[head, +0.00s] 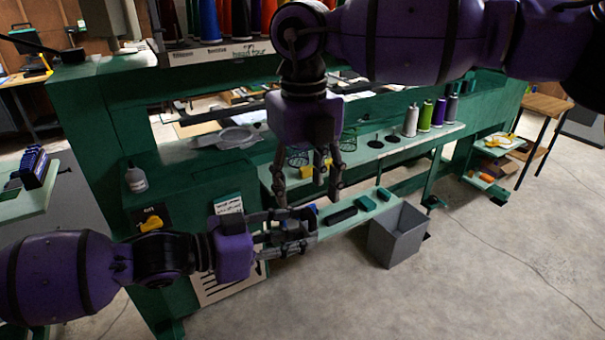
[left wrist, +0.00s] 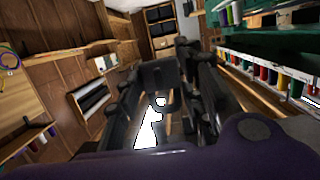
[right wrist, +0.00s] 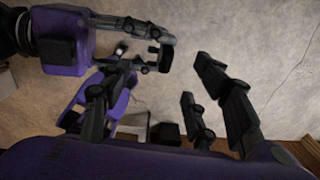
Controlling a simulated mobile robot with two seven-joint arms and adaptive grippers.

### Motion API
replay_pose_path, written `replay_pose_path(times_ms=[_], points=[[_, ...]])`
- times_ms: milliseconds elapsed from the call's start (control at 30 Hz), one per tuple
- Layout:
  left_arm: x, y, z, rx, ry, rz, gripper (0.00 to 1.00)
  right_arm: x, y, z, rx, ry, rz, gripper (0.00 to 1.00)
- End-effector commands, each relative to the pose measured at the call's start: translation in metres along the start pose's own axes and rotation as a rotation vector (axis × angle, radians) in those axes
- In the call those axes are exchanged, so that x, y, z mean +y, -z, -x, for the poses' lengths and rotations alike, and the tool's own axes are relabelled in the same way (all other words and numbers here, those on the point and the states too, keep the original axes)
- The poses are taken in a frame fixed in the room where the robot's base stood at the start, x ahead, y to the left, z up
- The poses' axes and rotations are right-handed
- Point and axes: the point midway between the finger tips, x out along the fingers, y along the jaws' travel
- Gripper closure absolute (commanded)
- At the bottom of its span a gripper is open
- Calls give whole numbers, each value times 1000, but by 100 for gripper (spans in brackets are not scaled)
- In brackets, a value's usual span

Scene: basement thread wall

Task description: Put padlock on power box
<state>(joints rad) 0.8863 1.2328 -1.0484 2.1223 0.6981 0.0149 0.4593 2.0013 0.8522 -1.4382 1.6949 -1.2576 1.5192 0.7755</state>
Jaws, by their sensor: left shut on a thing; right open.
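My left gripper (head: 292,232) is shut on a dark padlock, in front of the green machine. In the left wrist view the padlock (left wrist: 159,76) shows as a dark block between the fingers, with its curved shackle below the body in the picture. The power box is on the machine's green cabinet at the left, with a yellow rotary switch (head: 152,224) on a dark plate, left of and apart from the left gripper. My right gripper (head: 308,190) is open and empty, pointing down just above the left gripper. Both also show in the right wrist view: right (right wrist: 165,85), left (right wrist: 150,52).
A grey bin (head: 397,238) stands on the floor right of the grippers. A low green shelf (head: 352,217) holds dark cases. Thread cones (head: 424,116) stand on the machine's ledge, and a white bottle (head: 136,178) on the cabinet top. The floor at the right is open.

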Motion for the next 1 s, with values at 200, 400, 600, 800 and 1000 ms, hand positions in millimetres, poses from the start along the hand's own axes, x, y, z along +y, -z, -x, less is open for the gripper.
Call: replay_pose_path(times_ms=[200, 400, 600, 800, 1000], points=[[0, 0, 0, 1, 0, 0, 96, 1, 1, -44, 4, -3, 1, 45], [0, 0, 0, 1, 0, 0, 96, 2, 1, -77, 3, -4, 2, 45], [0, 1, 0, 1, 0, -1, 96, 1, 0, -94, 0, -4, 2, 45], [0, 1, 0, 1, 0, -1, 96, 2, 0, -97, 0, -4, 2, 45], [0, 1, 0, 1, 0, -1, 96, 2, 0, -97, 0, -4, 2, 53]])
